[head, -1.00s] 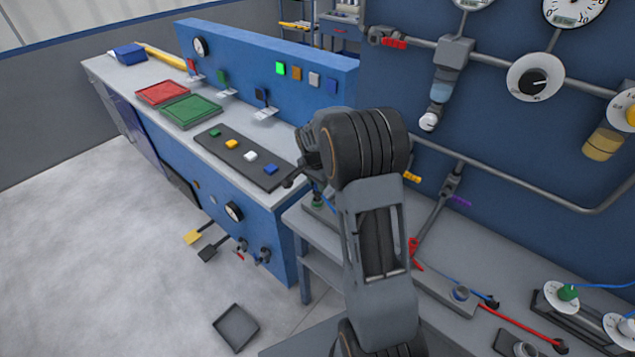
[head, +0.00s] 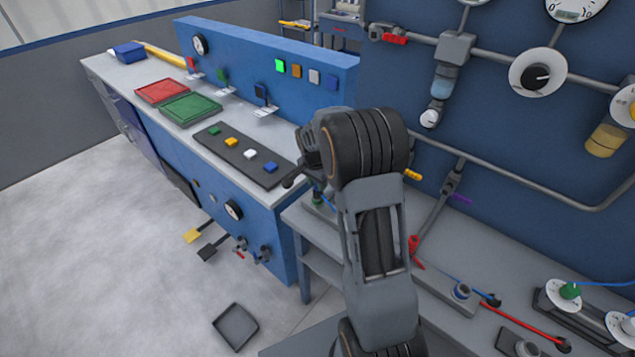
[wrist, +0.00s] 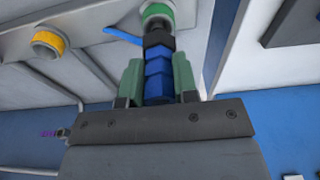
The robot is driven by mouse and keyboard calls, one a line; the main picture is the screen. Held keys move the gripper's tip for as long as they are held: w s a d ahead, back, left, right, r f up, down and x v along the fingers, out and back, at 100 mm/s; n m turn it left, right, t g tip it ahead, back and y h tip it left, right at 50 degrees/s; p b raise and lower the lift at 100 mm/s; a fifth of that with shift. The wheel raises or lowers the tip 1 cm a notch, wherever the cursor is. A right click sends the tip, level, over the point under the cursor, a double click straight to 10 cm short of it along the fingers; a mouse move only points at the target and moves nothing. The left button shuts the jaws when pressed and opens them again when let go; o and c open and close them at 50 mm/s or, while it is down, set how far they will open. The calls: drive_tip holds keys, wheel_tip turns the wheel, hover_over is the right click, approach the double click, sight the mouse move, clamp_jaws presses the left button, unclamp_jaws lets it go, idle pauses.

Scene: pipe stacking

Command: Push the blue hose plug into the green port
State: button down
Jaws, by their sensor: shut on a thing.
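In the wrist view, my gripper (wrist: 158,92) is shut on the blue hose plug (wrist: 158,75), with a green finger on each side of it. The plug's black front part (wrist: 158,40) is lined up with the green port (wrist: 157,10) at the top of the picture and overlaps its lower rim. I cannot tell how deep it sits in the port. In the head view, the gripper and plug are hidden behind my arm. A small green port (head: 318,196) shows just left of the arm on the grey bench.
A yellow port (wrist: 48,42) lies left of the green one, and a blue hose piece (wrist: 122,35) shows between them. In the head view, a blue wall panel with pipes and valves (head: 535,75) rises behind the bench. A red hose (head: 520,325) lies at the right.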

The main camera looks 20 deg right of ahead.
drive_tip(key=shift+f+b, duration=0.85)
drive_tip(key=shift+f, duration=0.15)
drive_tip(key=c, duration=0.8)
unclamp_jaws()
drive_tip(key=shift+r, duration=0.15)
wheel_tip(320, 180, up, 14)
drive_tip(key=a, duration=0.2)
drive_tip(key=shift+s+f, duration=0.25)
drive_tip(key=shift+s, duration=0.15)
drive_tip(key=s+a+n+t, duration=0.1)
drive_tip(key=s+a+n, duration=0.2)
drive_tip(key=s, duration=0.4)
drive_tip(key=s+a+n+t+y, duration=0.1)
drive_tip(key=s+a+n, duration=0.2)
drive_tip(key=s+n, duration=0.2)
drive_tip(key=s+a+f+n+t, duration=0.1)
drive_tip(key=s+a+n, duration=0.2)
drive_tip(key=s, duration=0.6)
drive_tip(key=shift+s+a+n+y, duration=0.15)
drive_tip(key=shift+n+y, duration=0.15)
drive_tip(key=shift+n, duration=0.8)
